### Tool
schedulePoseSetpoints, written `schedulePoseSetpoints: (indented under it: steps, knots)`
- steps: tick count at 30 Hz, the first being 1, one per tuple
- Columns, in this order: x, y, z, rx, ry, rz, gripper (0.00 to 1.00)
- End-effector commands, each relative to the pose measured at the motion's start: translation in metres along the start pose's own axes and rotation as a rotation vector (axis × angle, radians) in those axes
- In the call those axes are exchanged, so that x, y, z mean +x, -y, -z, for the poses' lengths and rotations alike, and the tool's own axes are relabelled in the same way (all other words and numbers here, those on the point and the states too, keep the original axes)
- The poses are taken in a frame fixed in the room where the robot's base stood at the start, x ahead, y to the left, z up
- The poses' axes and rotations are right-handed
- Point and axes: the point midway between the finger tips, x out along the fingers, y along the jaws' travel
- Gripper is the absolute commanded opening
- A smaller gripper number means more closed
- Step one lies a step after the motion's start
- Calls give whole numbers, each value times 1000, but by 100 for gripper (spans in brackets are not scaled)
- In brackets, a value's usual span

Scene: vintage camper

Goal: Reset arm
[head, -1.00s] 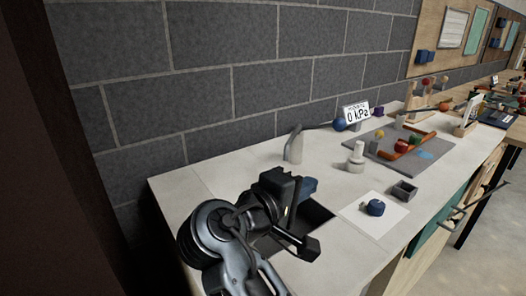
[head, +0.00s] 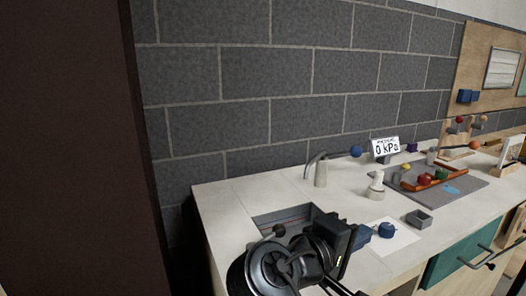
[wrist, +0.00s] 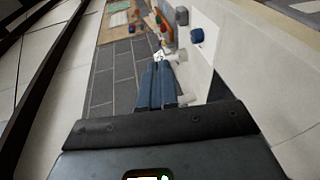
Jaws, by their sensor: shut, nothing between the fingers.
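My gripper (head: 366,235) is at the lower middle of the head view, low over the front part of the white counter (head: 240,200). Its two blue fingers lie side by side in the wrist view (wrist: 157,66), shut with nothing between them. My dark arm partly covers the recessed sink (head: 285,219) and the counter's front edge. In the head view the fingers appear close to a small blue object (head: 387,230) on a white sheet (head: 407,238); whether they touch is not clear.
Behind the sink stands a grey tap (head: 320,172). A grey block wall (head: 290,70) stands behind.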

Motion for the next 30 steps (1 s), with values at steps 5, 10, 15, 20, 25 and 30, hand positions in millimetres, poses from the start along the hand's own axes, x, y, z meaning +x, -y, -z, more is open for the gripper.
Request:
schedulePoseSetpoints:
  steps: [5, 10, 15, 20, 25, 30]
  knots:
    - [3, 11, -3, -6, -21, 9, 0]
    - [7, 28, -8, -11, -61, 26, 0]
    - [12, 52, -15, -16, -115, 52, 0]
    - [15, 82, -26, -14, -183, 91, 0]
    - [15, 128, -48, 5, -283, 160, 0]
    - [4, 183, -87, 69, -412, 273, 0]
